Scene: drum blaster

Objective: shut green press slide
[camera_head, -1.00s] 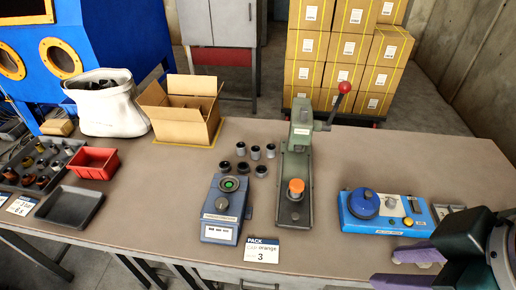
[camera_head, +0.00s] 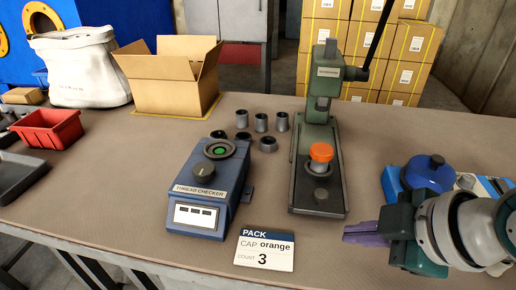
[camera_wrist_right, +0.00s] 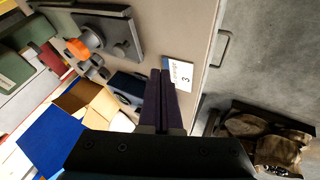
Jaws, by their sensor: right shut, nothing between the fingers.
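The green press (camera_head: 324,100) stands on the table in the middle of the head view, its dark lever rising to the right. A dark slide plate (camera_head: 317,195) extends toward me from its base. An orange cap (camera_head: 321,152) sits on a grey part on it, in front of the press head. The press also shows upper left in the wrist view, with the orange cap (camera_wrist_right: 77,47). My right gripper (camera_head: 349,232) is shut and empty, right of the slide's front end and apart from it. Its purple fingers (camera_wrist_right: 162,80) are together in the wrist view. My left gripper is out of view.
A blue thread checker (camera_head: 212,190) stands left of the press, with several grey cups (camera_head: 261,122) behind it. A pack card (camera_head: 265,249) is in front. A blue device (camera_head: 425,172) is partly hidden behind my right gripper. The table's front edge is near.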

